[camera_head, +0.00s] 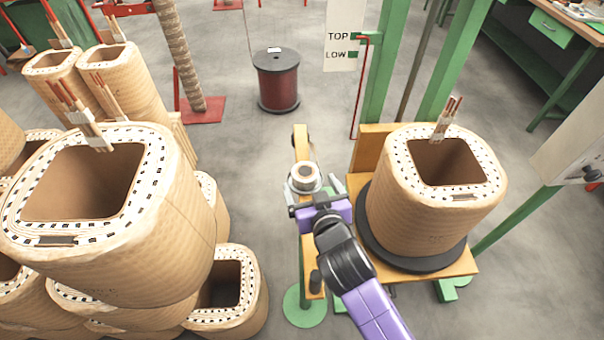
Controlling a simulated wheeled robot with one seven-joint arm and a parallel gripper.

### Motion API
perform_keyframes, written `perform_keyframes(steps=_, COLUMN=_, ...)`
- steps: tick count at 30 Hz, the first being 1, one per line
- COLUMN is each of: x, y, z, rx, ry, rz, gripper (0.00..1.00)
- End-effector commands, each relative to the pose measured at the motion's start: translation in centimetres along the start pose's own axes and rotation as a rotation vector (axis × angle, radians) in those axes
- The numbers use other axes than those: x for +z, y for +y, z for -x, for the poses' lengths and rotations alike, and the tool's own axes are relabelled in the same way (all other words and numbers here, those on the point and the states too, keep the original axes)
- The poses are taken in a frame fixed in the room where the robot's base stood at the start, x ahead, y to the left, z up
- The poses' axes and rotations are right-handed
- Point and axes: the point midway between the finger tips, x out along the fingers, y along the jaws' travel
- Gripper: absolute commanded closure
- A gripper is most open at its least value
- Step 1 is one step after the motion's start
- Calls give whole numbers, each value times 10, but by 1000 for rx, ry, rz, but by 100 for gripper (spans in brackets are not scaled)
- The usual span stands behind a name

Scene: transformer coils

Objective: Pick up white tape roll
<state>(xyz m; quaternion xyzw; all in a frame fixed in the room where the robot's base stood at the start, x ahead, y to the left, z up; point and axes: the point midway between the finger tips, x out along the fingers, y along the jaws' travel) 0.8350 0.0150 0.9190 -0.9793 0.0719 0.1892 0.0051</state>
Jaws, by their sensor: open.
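The white tape roll (306,175) appears in the head view as a small ring with a pale rim and a brownish centre. It seems to be on or just above a narrow yellow wooden beam (301,143). My gripper (317,187), at the end of the purple and black arm, is open right at the roll's near side. Parts of the jaws show to the left and right of the roll. I cannot tell whether they touch it. The roll's lower near side is hidden by my gripper.
A large tan coil (405,225) stands on a black round base (372,236) close right of my gripper. Stacked coils (175,245) fill the left. A green post (385,60) rises behind. A dark red spool (277,85) stands on the open grey floor.

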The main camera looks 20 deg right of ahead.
Motion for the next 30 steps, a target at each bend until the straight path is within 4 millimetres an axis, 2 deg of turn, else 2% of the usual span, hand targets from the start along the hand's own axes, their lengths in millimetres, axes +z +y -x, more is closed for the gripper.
perform_keyframes(steps=5, x=3, y=2, z=-5, rx=8, ry=-15, rz=-20, gripper=10)
perform_keyframes(steps=14, x=2, y=2, z=-33, rx=7, ry=-13, rz=-21, gripper=10)
perform_keyframes(steps=24, x=2, y=2, z=-74, rx=8, ry=-13, rz=-21, gripper=10)
perform_keyframes(steps=30, x=3, y=2, z=-78, rx=7, ry=-12, rz=-21, gripper=10)
